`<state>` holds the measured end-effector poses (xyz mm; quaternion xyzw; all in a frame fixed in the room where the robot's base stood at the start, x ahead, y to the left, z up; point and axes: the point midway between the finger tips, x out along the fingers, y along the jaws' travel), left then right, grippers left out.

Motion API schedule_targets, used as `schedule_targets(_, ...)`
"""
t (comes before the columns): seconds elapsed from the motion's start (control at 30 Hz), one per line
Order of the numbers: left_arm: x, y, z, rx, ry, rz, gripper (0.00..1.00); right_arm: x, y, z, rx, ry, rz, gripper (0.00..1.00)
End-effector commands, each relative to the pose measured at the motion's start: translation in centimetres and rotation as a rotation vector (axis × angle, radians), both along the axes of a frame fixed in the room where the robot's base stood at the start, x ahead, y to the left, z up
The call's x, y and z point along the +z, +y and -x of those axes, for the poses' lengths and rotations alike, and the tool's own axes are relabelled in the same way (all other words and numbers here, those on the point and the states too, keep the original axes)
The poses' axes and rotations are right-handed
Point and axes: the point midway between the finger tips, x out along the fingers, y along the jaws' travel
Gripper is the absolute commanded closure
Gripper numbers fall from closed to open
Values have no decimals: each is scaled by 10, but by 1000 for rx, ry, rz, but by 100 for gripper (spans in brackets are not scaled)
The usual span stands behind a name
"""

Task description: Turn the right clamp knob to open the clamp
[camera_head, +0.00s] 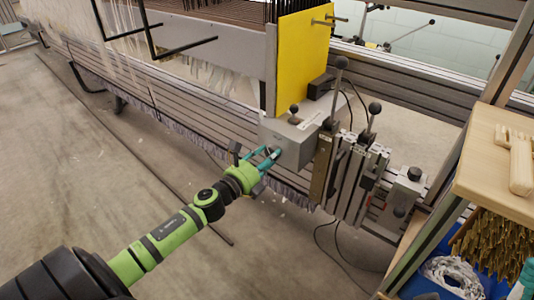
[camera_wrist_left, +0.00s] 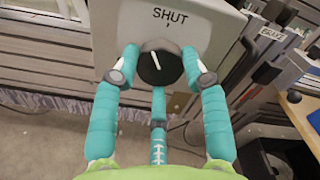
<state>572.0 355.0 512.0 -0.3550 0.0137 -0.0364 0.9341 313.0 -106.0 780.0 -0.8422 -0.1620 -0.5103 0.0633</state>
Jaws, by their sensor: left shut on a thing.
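The clamp knob (camera_wrist_left: 160,65) is a round dark dial with a white pointer line, on the front face of a light grey box (camera_wrist_left: 205,25) marked "SHUT". The pointer leans slightly left of straight up, below the word. My left gripper (camera_wrist_left: 160,70) has its teal fingers on either side of the knob, shut on it. In the head view the left gripper (camera_head: 270,155) reaches from the lower left to the grey box (camera_head: 293,142), and its fingers mostly hide the knob. My right gripper is in neither view.
A yellow panel (camera_head: 301,60) stands behind the box. Metal blocks and black ball-topped levers (camera_head: 375,108) are close to its right. A wooden shelf (camera_head: 490,150) with a brush (camera_head: 520,165) juts in at the right. The floor (camera_head: 90,190) at left is mostly clear.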

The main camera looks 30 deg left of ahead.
Motion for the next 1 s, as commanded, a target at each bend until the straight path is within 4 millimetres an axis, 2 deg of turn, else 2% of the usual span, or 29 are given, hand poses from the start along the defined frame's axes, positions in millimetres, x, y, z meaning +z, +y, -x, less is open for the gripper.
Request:
schedule_targets(0.37,3,-1,0,0,30,363,88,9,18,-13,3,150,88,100)
schedule_targets(0.47,3,-1,0,-1,36,457,88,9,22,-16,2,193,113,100)
schedule_targets(0.5,3,-1,0,0,40,492,88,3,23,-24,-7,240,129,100)
schedule_targets(0.6,3,-1,0,-1,46,583,88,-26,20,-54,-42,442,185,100)
schedule_targets(0.73,3,-1,0,-2,55,700,88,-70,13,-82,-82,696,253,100)
schedule_targets(0.87,4,-1,0,-2,64,820,88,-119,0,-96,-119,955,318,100)
schedule_targets(1.0,4,-1,0,-2,75,945,88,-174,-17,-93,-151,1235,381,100)
